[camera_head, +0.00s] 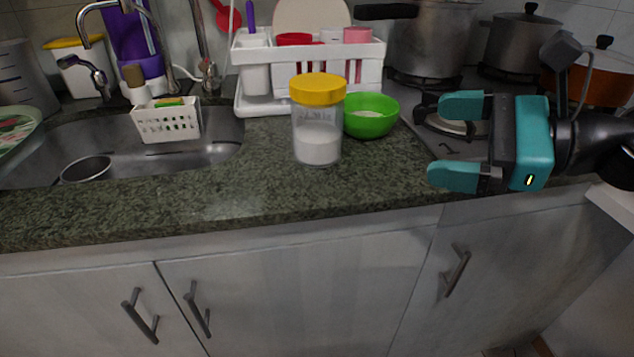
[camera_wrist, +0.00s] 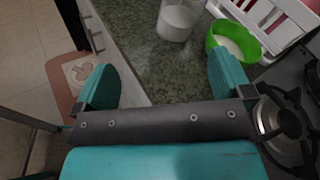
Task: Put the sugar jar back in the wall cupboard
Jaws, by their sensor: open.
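The sugar jar (camera_head: 318,130) is clear with a yellow lid and white contents in its lower part. It stands upright on the dark granite counter, left of a green bowl. My gripper (camera_head: 446,140) is open and empty, to the right of the jar and apart from it. In the wrist view my gripper (camera_wrist: 160,88) shows its two teal fingers spread wide, with the lower part of the jar (camera_wrist: 178,20) beyond them at the top. The wall cupboard is not in view.
The green bowl (camera_head: 370,115) with white contents sits close beside the jar. A white dish rack (camera_head: 262,72) stands behind. The sink (camera_head: 200,155) is at left, the stove with pots (camera_head: 430,45) at right. Bare counter (camera_head: 250,200) lies in front.

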